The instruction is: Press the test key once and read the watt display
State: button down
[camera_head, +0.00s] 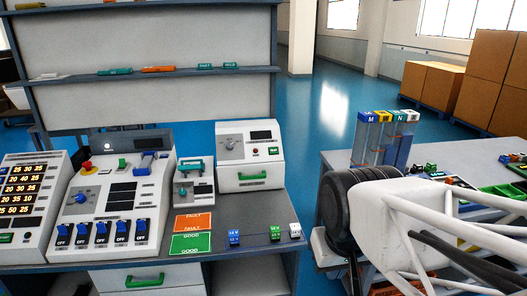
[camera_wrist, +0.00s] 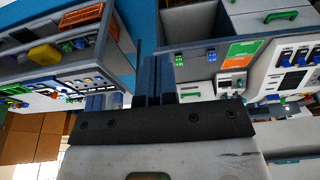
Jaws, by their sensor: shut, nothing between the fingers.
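A white box (camera_head: 250,155) with a grey dial, a small dark display (camera_head: 261,135) and a small green key (camera_head: 274,151) stands at the back right of the grey bench. Lettering on the key is too small to read surely, and no figures are readable on the display. A large white sloped console (camera_head: 112,200) with blue switches, a red knob and dark displays stands left of it. My gripper (camera_wrist: 158,62) shows in the wrist view with its two dark fingers together and empty, apart from the bench. Its fingertips are not visible in the head view.
A small tester (camera_head: 194,185) stands between console and box. Orange and green cards (camera_head: 192,223) and several small tagged blocks (camera_head: 275,234) lie at the bench front. A left panel (camera_head: 25,195) shows lit numbers. My arm stands before the right table (camera_head: 335,160), which holds bins and parts.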

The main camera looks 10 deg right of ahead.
aim_at(274, 151)
jog(key=shift+w, duration=0.1)
jog(key=w+d+r+m+t, duration=0.15)
jog(key=w+m+t, duration=0.35)
jog(key=w, duration=1.4)
jog(key=w+d+r+m+t, duration=0.2)
jog(key=w+m, duration=0.5)
jog(key=w, duration=1.2)
jog(key=w+f+m+t+y, duration=0.1)
jog(key=w+f+m+t, duration=0.1)
jog(key=w, duration=0.7)
jog(key=w+f+m+t+y, duration=0.1)
jog(key=w+f+m+t, duration=0.2)
jog(key=w, duration=0.7)
jog(key=w+f+m+t, duration=0.3)
jog(key=w+m, duration=0.3)
jog(key=w, duration=0.3)
jog(key=shift+w+f+y, duration=0.35)
jog(key=shift+f+y, duration=0.05)
jog(key=shift+f, duration=0.35)
jog(key=shift+w+f+m, duration=0.1)
jog(key=shift+m, duration=0.2)
jog(key=shift+w+f, duration=2.95)
jog(key=shift+w+f, duration=0.35)
